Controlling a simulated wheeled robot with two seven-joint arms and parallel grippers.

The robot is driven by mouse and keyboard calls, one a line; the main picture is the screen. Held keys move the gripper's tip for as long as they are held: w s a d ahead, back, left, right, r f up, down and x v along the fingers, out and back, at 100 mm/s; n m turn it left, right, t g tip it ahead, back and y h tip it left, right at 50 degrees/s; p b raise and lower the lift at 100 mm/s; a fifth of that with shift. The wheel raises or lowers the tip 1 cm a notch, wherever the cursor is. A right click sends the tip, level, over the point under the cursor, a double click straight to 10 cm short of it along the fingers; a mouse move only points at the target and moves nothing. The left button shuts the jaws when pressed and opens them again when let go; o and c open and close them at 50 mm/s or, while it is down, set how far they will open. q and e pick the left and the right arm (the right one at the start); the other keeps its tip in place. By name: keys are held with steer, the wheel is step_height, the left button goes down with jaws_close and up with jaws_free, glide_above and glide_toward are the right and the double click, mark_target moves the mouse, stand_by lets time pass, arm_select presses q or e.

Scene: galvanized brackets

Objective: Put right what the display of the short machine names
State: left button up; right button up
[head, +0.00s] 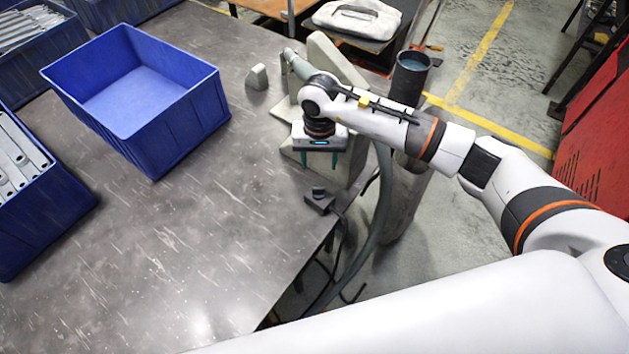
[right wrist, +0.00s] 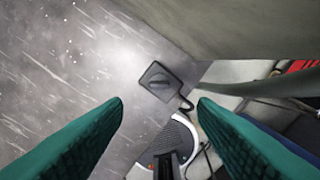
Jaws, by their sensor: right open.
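A pale grey machine (head: 322,55) stands at the table's right edge, with a hose beside it. My right arm covers part of it, and I see no readable display. A small dark box with a knob (head: 319,201) lies on the table in front of the machine, a cable running off the edge. It also shows in the right wrist view (right wrist: 161,82), beyond the fingertips. My right gripper (head: 319,160) is open and empty, pointing down above the box, apart from it. Its two teal fingers spread wide in the right wrist view (right wrist: 160,104). My left gripper is out of view.
An empty blue bin (head: 178,122) stands on the metal table (head: 200,250). Another blue bin (head: 50,225) at the left holds several galvanized brackets (head: 18,155). A small grey block (head: 257,77) stands left of the machine. The table's front middle is clear.

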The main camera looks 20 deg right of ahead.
mark_target(319, 188)
step_height(319, 188, down, 11)
steer(key=shift+r+p, duration=0.2)
steer(key=shift+p, duration=0.45)
steer(key=c, duration=1)
steer(key=m+b, duration=0.1)
steer(key=b, duration=0.2)
steer(key=shift+f+m, duration=0.15)
steer(key=shift+m, duration=0.25)
steer(key=m+b, duration=0.1)
steer(key=m, duration=0.2)
steer(key=shift+b, duration=0.4)
steer(key=shift+m+b, duration=0.65)
steer(key=shift+m, duration=0.75)
steer(key=shift+r, duration=0.2)
steer(key=o, duration=1)
